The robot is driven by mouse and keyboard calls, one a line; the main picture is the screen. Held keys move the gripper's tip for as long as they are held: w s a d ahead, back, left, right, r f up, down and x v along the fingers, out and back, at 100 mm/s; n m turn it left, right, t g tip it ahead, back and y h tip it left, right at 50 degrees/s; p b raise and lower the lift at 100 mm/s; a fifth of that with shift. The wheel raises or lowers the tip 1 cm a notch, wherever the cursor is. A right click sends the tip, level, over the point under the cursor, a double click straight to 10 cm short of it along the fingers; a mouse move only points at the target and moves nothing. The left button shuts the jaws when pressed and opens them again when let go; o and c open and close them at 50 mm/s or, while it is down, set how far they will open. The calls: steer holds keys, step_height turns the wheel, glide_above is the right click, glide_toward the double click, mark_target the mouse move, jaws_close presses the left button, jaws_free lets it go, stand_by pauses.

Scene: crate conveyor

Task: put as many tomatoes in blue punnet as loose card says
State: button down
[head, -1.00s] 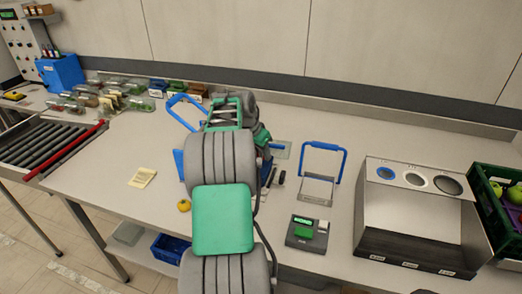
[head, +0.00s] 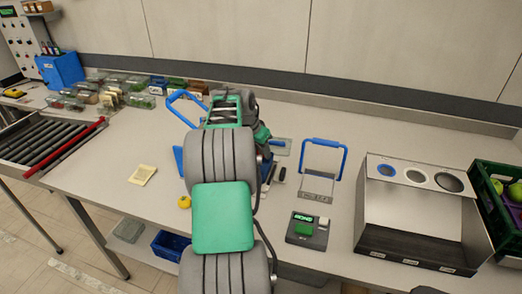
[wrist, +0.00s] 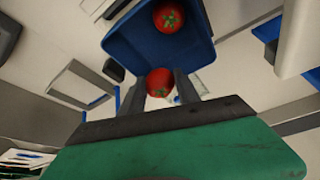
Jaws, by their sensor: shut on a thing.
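My gripper (wrist: 158,79) is shut on a red tomato (wrist: 160,84) in the wrist view. The tomato sits between the two fingers, overlapping the near edge of the blue punnet (wrist: 195,52); I cannot tell its height above it. Another red tomato (wrist: 168,17) lies inside the punnet. In the head view my arm hides the gripper and most of the punnet area. A pale yellow card (head: 142,175) lies on the bench left of my arm; its writing is too small to read.
A small yellow fruit (head: 184,202) lies beside my arm. A blue-handled stand (head: 318,185), a small device with a green display (head: 306,229) and a grey box with round holes (head: 415,215) stand to the right. Several clear punnets (head: 110,95) stand at the back left near the rollers (head: 45,145).

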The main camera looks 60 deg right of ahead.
steer(key=c, duration=0.8)
jaws_free()
steer(key=shift+r+p, duration=2.45)
steer(key=shift+r, duration=1.1)
